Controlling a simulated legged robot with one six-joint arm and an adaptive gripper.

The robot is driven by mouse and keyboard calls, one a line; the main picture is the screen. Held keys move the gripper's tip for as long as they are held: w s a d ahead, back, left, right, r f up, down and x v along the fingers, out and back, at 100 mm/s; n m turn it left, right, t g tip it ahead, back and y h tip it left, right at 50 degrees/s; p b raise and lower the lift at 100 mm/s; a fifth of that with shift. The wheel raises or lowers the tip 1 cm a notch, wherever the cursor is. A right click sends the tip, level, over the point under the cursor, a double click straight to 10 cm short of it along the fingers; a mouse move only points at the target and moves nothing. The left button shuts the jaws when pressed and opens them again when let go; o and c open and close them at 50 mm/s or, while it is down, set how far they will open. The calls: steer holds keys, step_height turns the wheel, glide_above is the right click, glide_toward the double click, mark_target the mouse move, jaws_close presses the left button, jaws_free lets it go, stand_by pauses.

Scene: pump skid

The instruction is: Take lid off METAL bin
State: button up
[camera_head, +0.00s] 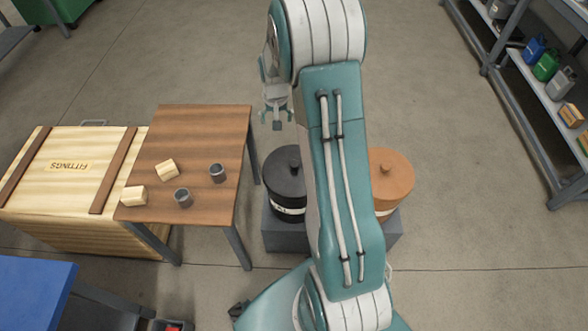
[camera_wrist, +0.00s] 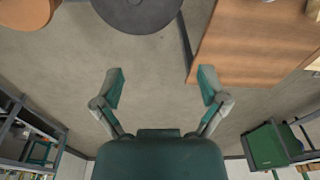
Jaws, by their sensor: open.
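A black bin with a dark round lid (camera_head: 284,170) stands on a low grey plinth. A white label (camera_head: 287,210) shows on its side, but its word is too small and partly hidden to read. An orange bin with an orange lid (camera_head: 390,172) stands to its right, partly behind my arm; I see no readable label on it. Both lids are on. My gripper (camera_head: 277,117) is open and empty, beyond the black bin in the head view and apart from it. In the wrist view my gripper (camera_wrist: 161,86) has its fingers spread over bare floor, with the black lid (camera_wrist: 138,12) at the top edge.
A brown table (camera_head: 190,150) with two grey cups and two pale wooden blocks stands left of the black bin. A wooden crate (camera_head: 60,180) marked FITTINGS is beside it. A shelf rack (camera_head: 530,90) stands at the right. The floor beyond the bins is clear.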

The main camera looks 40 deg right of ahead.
steer(key=shift+m+g, duration=0.7)
steer(key=shift+m, duration=0.2)
steer(key=d+f, duration=0.2)
steer(key=f, duration=0.7)
steer(key=d+f, duration=0.2)
steer(key=f, duration=0.7)
steer(key=d+f, duration=0.2)
steer(key=f, duration=0.7)
steer(key=shift+r, duration=0.1)
jaws_close()
